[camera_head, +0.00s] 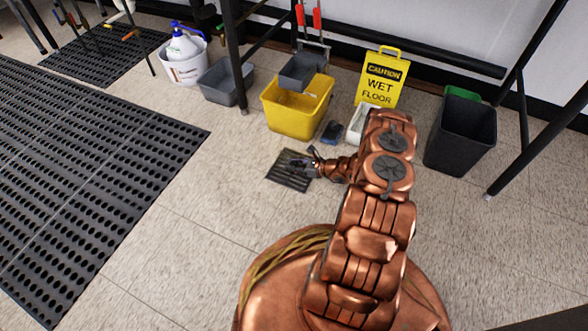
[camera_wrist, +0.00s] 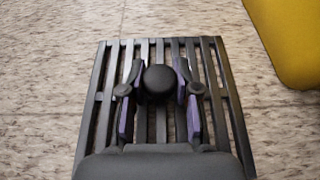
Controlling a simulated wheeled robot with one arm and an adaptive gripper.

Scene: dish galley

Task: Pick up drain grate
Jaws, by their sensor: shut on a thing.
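The drain grate (camera_head: 290,171) is a dark, square, slatted plate on or just above the beige floor, in front of the yellow mop bucket. I cannot tell if it touches the floor. My gripper (camera_head: 312,165) is over the grate's right part. In the wrist view the grate (camera_wrist: 102,97) fills the middle, its parallel bars running away from me. A round black knob-like part between the fingers hides some of the bars, and the palm hides the near edge.
The yellow mop bucket (camera_head: 297,115) stands just behind the grate. A wet floor sign (camera_head: 383,80), a black bin (camera_head: 461,137) and a grey tub (camera_head: 225,82) stand along the wall. A black perforated mat (camera_head: 100,160) lies at left. Floor in front of the grate is clear.

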